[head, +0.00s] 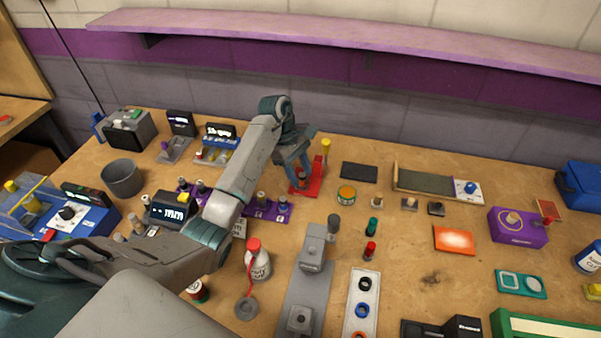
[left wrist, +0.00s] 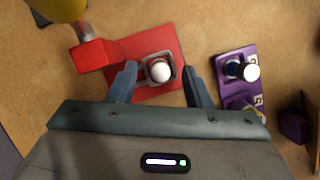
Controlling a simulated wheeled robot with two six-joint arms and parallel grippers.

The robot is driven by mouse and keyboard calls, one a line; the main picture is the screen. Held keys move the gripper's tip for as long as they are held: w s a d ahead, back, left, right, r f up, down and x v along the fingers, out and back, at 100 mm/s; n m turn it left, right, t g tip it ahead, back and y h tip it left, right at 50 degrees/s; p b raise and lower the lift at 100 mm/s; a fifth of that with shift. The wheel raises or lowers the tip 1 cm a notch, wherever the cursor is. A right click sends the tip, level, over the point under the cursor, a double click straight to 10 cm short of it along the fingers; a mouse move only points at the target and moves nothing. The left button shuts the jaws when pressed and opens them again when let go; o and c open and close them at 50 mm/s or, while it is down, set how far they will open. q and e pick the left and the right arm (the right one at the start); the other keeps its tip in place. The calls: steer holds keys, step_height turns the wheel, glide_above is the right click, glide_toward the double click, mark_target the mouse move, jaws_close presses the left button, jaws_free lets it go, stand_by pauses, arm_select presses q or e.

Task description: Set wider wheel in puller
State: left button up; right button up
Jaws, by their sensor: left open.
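A red tool (head: 315,178) with a yellow-topped post stands in the middle of the bench, which I take for the puller. In the left wrist view its red base (left wrist: 128,50) carries a grey square socket with a round white-topped piece (left wrist: 160,70) in it. I cannot tell whether this piece is a wheel. My left gripper (head: 300,180) is above the base. In the wrist view its open fingers (left wrist: 160,74) lie on either side of the socket, apart from it. A purple rack (head: 268,213) beside it holds upright pieces with labels. My right gripper is out of view.
A red-capped white bottle (head: 257,260) and a grey fixture (head: 311,262) stand nearer. A white plate (head: 349,318) with ring-shaped parts lies right of them. An orange-banded tin (head: 346,195) and a dark pad (head: 359,172) lie right of the red tool. Bare bench (head: 430,280) shows at centre right.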

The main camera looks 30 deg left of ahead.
arm_select(q)
steer(key=p+v, duration=0.7)
steer(key=v, duration=0.3)
steer(key=shift+s+f, duration=0.1)
steer(key=shift+f, duration=0.1)
